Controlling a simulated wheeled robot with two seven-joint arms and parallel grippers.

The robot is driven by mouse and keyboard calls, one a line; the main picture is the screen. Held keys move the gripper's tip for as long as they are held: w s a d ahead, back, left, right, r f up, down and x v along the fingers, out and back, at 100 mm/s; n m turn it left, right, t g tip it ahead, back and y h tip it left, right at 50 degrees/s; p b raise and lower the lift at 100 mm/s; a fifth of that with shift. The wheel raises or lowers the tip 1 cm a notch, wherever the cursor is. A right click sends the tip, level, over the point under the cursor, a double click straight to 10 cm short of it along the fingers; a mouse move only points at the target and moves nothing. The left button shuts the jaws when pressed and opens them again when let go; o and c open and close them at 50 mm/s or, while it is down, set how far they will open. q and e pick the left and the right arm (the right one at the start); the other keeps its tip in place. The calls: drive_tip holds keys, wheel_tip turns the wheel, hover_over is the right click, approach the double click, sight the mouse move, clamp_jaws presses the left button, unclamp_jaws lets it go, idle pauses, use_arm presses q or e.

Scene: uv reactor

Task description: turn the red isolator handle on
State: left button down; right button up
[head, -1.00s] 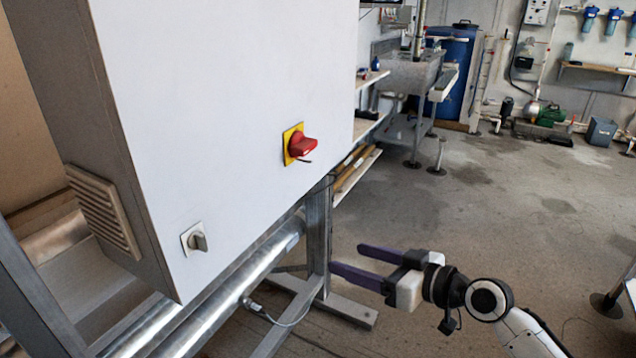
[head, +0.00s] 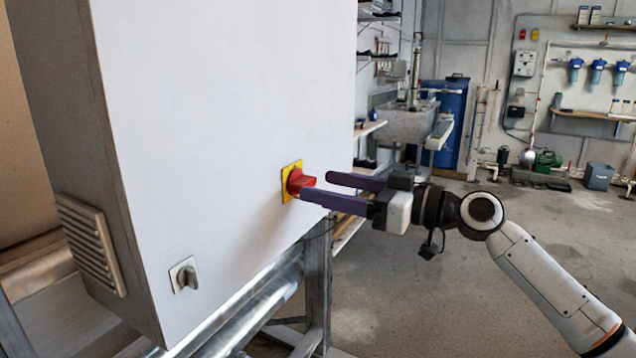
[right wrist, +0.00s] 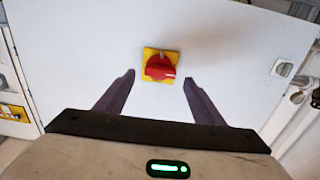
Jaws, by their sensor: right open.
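The red isolator handle (head: 299,182) sits on a yellow plate (head: 286,184) on the front of a white cabinet (head: 220,120). My right gripper (head: 314,187) is open and empty, its dark purple fingers pointing at the handle from the right. In the head view its near fingertip overlaps the handle's lower right edge; contact cannot be told. In the right wrist view the handle (right wrist: 160,68) lies between and beyond the two fingertips (right wrist: 159,77), with white panel showing on both sides. My left gripper is not in view.
A small grey switch (head: 184,274) is on the cabinet's lower left, near a side vent (head: 90,245). A metal frame (head: 317,290) and pipes run below the cabinet. Shelves and a sink (head: 405,120) stand behind. The floor to the right is open.

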sight(291, 181)
drive_tip(key=shift+x, duration=1.3)
drive_tip(key=c, duration=1)
drive_tip(key=shift+c, duration=0.2)
